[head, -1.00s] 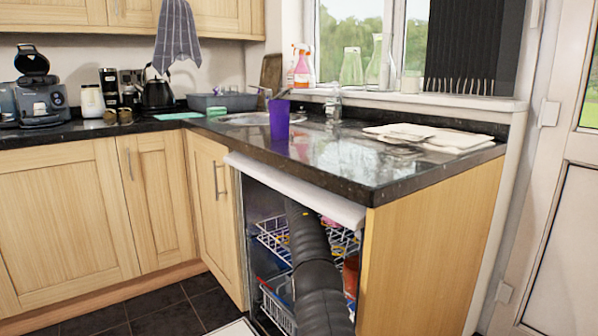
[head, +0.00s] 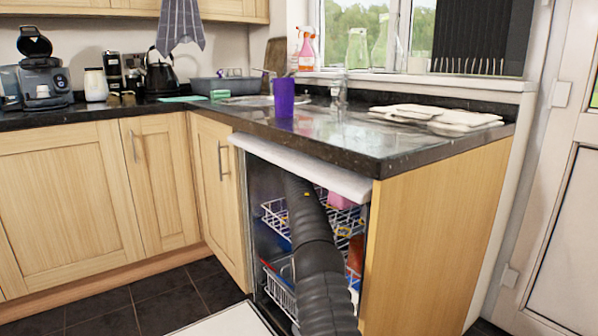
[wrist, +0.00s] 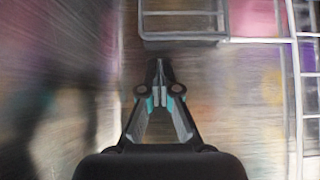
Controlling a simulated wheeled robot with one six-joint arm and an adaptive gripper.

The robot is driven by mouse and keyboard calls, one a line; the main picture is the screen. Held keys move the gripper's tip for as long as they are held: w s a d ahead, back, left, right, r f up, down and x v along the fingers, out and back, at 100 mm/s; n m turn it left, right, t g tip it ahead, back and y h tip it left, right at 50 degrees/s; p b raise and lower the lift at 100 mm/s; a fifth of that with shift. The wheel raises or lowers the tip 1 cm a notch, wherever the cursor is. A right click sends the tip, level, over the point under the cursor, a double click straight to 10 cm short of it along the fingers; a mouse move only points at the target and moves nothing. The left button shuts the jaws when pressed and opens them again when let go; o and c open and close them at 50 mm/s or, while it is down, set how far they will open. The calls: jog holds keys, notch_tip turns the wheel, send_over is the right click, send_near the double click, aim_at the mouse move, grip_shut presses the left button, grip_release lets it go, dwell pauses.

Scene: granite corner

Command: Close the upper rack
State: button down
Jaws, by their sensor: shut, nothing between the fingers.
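The upper rack (head: 278,213) is a white wire rack inside the open dishwasher under the counter. Its left part and some of its right side show around my dark arm, which reaches into the opening. My gripper (wrist: 158,72) shows only in the wrist view; its fingers are together and empty. White wire rack parts (wrist: 185,38) lie just beyond the fingertips at the top and along the right. I cannot tell whether the fingertips touch the wire. In the head view my gripper is hidden inside the dishwasher.
The lower rack (head: 280,292) holds dishes below. The dishwasher's open door (head: 228,322) lies at the bottom edge. The counter (head: 330,140) overhangs the opening, with a purple cup (head: 284,98) on it. A wood side panel (head: 437,235) bounds the right.

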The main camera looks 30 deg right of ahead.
jog(key=a+b+v, duration=0.1)
jog(key=b+v, duration=0.3)
jog(key=v, duration=0.7)
jog(key=shift+w, duration=0.3)
